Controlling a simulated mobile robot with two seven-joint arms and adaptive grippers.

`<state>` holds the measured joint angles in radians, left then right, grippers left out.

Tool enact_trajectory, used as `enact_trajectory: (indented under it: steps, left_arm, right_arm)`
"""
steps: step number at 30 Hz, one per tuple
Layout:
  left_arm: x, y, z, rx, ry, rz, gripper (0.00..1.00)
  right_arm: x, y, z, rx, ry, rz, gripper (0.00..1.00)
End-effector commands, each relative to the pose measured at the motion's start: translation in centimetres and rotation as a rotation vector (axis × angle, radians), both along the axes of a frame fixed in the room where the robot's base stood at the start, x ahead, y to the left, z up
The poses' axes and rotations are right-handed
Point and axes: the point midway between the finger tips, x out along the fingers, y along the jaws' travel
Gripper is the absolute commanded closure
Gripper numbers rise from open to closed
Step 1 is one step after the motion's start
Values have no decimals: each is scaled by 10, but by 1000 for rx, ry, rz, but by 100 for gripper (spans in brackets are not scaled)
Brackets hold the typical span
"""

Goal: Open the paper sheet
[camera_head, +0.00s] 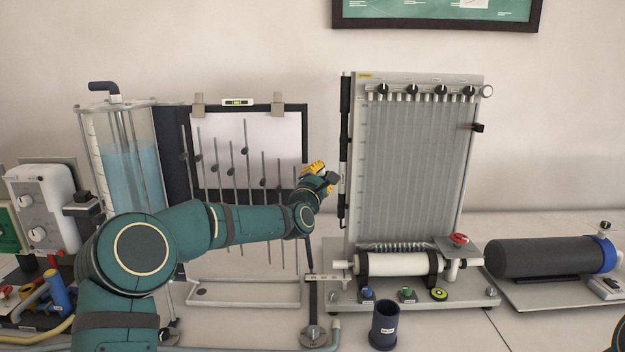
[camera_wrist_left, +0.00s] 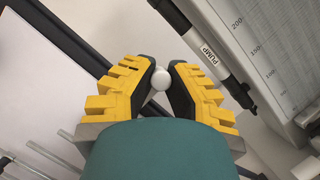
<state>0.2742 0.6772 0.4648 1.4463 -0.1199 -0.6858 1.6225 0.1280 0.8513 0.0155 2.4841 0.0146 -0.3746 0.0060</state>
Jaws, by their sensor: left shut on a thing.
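A white paper sheet (camera_head: 270,133) shows on a dark-framed upright board (camera_head: 303,125), behind several thin vertical rods. Clips sit on the board's top edge. My left gripper (camera_head: 322,175) is just right of the board's right edge, between it and the grey tube panel. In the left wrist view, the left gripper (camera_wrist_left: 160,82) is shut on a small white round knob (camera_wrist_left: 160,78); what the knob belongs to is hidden. The white sheet (camera_wrist_left: 45,85) lies to the left there, apart from the fingers. My right gripper is not in view.
The grey tube panel (camera_head: 415,170) stands close on the right, with a black PUMP-labelled rod (camera_head: 345,120) at its left edge. A water tank (camera_head: 130,165) stands left of the board.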

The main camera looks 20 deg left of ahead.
Motion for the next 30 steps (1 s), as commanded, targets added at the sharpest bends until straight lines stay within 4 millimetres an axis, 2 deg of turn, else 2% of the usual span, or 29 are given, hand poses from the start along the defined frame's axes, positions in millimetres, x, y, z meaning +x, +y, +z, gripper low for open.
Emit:
enact_trajectory:
  steps: [8,9,11,12,23,26,30]
  left_arm:
    - [0,-1,4,-1,-6,2,100]
    - [0,-1,4,-1,-7,2,76]
    - [0,-1,4,-1,-6,2,55]
    - [0,-1,4,-1,-5,2,53]
    - [-2,-1,1,0,-2,1,53]
    - [-10,0,-1,1,0,2,53]
    - [-29,1,-5,2,0,1,53]
  right_arm:
    - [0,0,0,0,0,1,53]
    - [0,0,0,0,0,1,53]
    - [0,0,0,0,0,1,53]
    - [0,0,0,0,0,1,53]
    - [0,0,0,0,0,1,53]
    - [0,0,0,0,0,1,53]
    - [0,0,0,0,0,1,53]
